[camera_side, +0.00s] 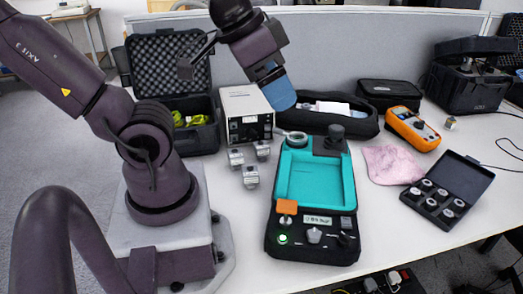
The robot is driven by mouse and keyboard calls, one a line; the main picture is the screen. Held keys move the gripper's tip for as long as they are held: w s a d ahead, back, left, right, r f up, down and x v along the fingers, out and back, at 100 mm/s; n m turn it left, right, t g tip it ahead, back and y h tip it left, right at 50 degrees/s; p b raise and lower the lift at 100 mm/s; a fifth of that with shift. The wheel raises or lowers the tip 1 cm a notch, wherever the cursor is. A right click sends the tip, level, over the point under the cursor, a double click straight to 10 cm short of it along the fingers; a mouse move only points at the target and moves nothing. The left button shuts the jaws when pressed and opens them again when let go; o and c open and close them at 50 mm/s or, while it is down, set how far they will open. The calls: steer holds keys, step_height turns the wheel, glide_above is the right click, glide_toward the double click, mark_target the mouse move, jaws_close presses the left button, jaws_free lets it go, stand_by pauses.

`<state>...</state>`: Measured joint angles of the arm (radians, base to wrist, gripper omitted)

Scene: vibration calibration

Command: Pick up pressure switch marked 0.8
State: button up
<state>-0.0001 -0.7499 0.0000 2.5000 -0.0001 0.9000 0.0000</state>
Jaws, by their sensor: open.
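Three small grey metal blocks, which look like the pressure switches, stand on the white table in front of the beige box: one at left (236,158), one at right (262,149) and one nearer the front (250,176). Their markings are too small to read, so I cannot tell which is marked 0.8.
A teal-topped calibration device (315,182) with a round metal ring stands right of the blocks. A beige instrument (246,112) stands behind them. A pink cloth (392,164), an orange meter (412,128) and a black box of round pieces (460,180) are at right.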

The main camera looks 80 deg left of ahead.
steer(key=w+a+f+n+g, duration=0.35)
steer(key=a+f+n, duration=0.2)
steer(key=a, duration=0.25)
steer(key=n+g, duration=0.2)
steer(key=n, duration=3)
glide_above(259, 145)
step_height(259, 145, down, 17)
steer(key=shift+m, duration=0.25)
steer(key=f, duration=0.6)
steer(key=shift+s+a+f, duration=0.15)
steer(key=shift+s, duration=0.15)
steer(key=shift+w+f, duration=0.15)
steer(key=shift+f, duration=1.3)
steer(key=shift+w+f, duration=0.15)
steer(key=shift+f, duration=1.25)
steer(key=c, duration=1.2)
steer(key=shift+r, duration=0.1)
